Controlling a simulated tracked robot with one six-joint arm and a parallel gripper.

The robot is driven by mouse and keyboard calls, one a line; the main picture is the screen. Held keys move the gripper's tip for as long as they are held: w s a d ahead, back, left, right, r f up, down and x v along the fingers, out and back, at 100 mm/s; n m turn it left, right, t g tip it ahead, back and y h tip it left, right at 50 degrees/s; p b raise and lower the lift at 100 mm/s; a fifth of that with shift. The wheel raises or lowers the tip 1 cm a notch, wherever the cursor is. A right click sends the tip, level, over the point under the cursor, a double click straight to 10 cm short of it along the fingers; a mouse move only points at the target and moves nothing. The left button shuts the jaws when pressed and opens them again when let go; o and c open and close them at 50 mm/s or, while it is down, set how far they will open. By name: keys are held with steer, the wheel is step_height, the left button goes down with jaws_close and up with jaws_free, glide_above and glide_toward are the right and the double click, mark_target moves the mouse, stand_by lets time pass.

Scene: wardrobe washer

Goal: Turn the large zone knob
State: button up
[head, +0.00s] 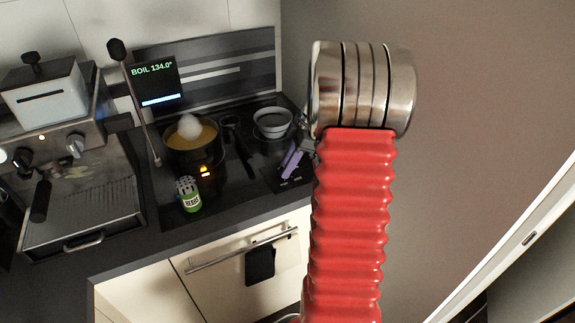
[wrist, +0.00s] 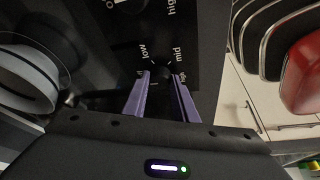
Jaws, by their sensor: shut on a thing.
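The large zone knob (wrist: 164,71) is a small dark knob on the black control panel, ringed by white marks and the words low, mid and high. In the wrist view it sits between the tips of the two purple fingers of my gripper (wrist: 162,79), which is shut on it. The knob's pointer is too dark to read. In the head view my gripper (head: 289,168) is at the front right corner of the black cooktop (head: 235,192), partly behind my red arm. The knob cannot be made out there.
A pot of yellow liquid (head: 192,140) stands on the cooktop, with a green herb jar (head: 188,195) in front. Grey bowls (head: 272,122) stand close behind my gripper. A screen (head: 152,82) reads BOIL 134.0°. A coffee machine (head: 68,150) is at left.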

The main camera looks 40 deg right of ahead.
steer(key=o, duration=1)
steer(key=shift+o, duration=0.2)
steer(key=v, duration=1.3)
steer(key=shift+r, duration=0.35)
steer(key=shift+d, duration=0.1)
